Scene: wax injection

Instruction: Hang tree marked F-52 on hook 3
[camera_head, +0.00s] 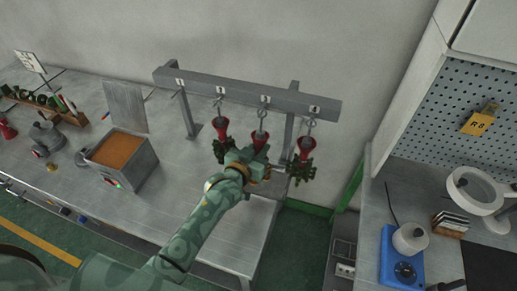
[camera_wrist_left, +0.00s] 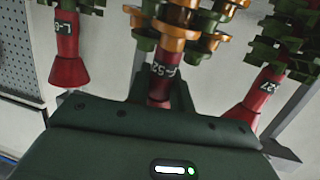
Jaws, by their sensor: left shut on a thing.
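The tree marked F-52 (camera_wrist_left: 160,80) has a red cone base and orange and green parts. In the head view its red cone (camera_head: 260,138) is directly below hook 3 (camera_head: 262,114) on the rack. Whether the hook bears its weight I cannot tell. My left gripper (camera_head: 252,164) is shut on this tree below the cone and hides much of it. In the left wrist view the gripper jaws (camera_wrist_left: 160,100) close around the red part by the label. My right gripper is not in view.
The grey rack rail (camera_head: 240,93) has numbered hooks. A tree (camera_head: 221,130) hangs at hook 2 and another (camera_head: 304,145) at hook 4, both close beside my gripper. Hook 1 (camera_head: 177,93) is empty. A box with orange-brown contents (camera_head: 143,170) stands on the table, left.

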